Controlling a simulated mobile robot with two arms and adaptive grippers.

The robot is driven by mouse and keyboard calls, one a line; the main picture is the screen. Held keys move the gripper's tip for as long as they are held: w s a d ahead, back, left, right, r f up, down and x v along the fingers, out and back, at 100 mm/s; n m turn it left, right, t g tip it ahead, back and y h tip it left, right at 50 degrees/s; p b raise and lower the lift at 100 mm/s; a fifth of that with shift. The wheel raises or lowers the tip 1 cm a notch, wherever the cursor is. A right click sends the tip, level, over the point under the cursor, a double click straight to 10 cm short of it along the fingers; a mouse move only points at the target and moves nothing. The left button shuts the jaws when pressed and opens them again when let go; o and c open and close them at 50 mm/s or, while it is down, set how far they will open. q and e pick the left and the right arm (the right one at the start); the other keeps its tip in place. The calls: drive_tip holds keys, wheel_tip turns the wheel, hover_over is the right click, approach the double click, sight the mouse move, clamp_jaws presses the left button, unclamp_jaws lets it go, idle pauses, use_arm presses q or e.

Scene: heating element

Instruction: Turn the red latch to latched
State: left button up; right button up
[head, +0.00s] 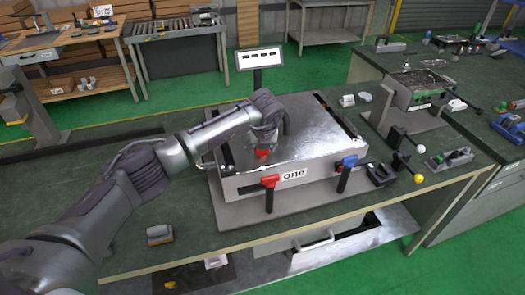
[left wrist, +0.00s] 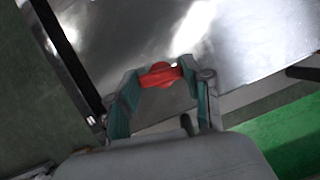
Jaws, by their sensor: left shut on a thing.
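A red latch (head: 270,181) with a black lever hanging down sits on the front face of the metal box (head: 230,187), left of the label "one". My left gripper (head: 263,147) reaches over the box's shiny top, behind that latch. It is shut on a red piece (head: 262,155), which also shows between the fingertips in the left wrist view (left wrist: 161,75). I cannot tell whether this piece is fixed to the box. A blue latch (head: 349,161) with a black lever is farther right on the front. My right gripper is not in view.
A small display (head: 259,58) stands behind the box. Levers with a white knob (head: 393,133) and a yellow knob (head: 418,178) stand to the right. A small grey block (head: 160,235) lies at the front left of the green workbench (head: 190,247). The bench between is clear.

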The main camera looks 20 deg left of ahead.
use_arm(q)
drive_tip(key=m+h+b, duration=0.1)
drive_tip(key=m+b, duration=0.1)
drive_tip(key=b, duration=0.1)
drive_tip(key=m+h+b, duration=0.1)
drive_tip(key=m+b, duration=0.2)
drive_tip(key=shift+a+f+t, duration=0.2)
drive_tip(key=shift+t, duration=0.1)
drive_tip(key=m+h+b, duration=0.1)
drive_tip(key=m+b, duration=0.1)
drive_tip(key=m, duration=0.1)
drive_tip(key=m+b, duration=0.1)
drive_tip(key=m+h+b, duration=0.1)
drive_tip(key=m, duration=0.1)
drive_tip(key=shift+w+a+r+m+g, duration=0.1)
drive_tip(key=shift+r+m+g, duration=0.05)
drive_tip(key=shift+m+g, duration=0.2)
drive_tip(key=shift+m+g+h+b, duration=0.4)
drive_tip(key=shift+m+g+h, duration=0.3)
drive_tip(key=shift+m, duration=1.15)
drive_tip(key=shift+r, duration=0.1)
drive_tip(key=o, duration=1.2)
drive_tip(key=shift+c, duration=0.2)
drive_tip(key=v, duration=1.2)
